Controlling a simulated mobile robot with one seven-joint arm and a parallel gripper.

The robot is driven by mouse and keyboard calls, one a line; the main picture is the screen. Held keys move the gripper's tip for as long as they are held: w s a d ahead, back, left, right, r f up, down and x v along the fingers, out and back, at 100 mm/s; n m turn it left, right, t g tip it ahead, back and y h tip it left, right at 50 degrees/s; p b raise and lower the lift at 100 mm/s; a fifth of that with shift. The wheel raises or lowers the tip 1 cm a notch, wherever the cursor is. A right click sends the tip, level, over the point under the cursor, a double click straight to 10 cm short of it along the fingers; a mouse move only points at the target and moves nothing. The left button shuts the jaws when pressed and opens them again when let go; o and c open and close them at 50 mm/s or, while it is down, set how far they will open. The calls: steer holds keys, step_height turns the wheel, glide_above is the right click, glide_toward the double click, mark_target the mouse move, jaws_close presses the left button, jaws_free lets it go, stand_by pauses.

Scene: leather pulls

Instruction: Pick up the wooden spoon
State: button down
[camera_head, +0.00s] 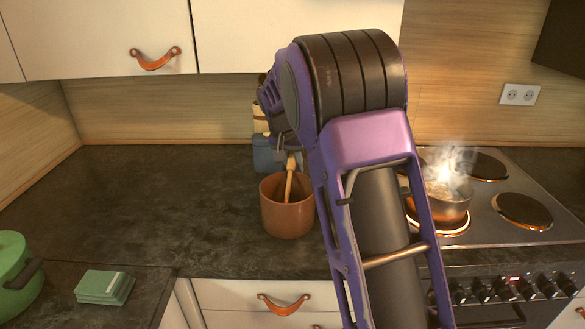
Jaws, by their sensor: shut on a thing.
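The wooden spoon (289,184) stands slightly tilted in a brown-orange round pot (287,217) on the dark counter. Its handle sticks up above the rim, and its lower end is hidden inside the pot. My gripper (290,156) is above the pot, small and partly hidden behind my purple arm. It is shut on the upper end of the spoon handle. The spoon is still partly inside the pot.
A blue container (266,153) stands behind the pot. At the right, a steaming pan (448,207) sits on a glowing burner of the stove (485,225). A green pot (12,275) and green stacked squares (104,287) are at the lower left. The counter left of the pot is clear.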

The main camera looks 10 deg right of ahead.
steer(key=r, duration=0.4)
steer(key=r+p, duration=0.1)
steer(key=r, duration=0.7)
steer(key=shift+s+a, duration=0.2)
steer(key=shift+s, duration=0.05)
steer(key=s+a+b, duration=0.1)
steer(key=s+a, duration=0.9)
steer(key=s, duration=0.4)
steer(key=shift+s, duration=0.15)
steer(key=shift+f, duration=0.1)
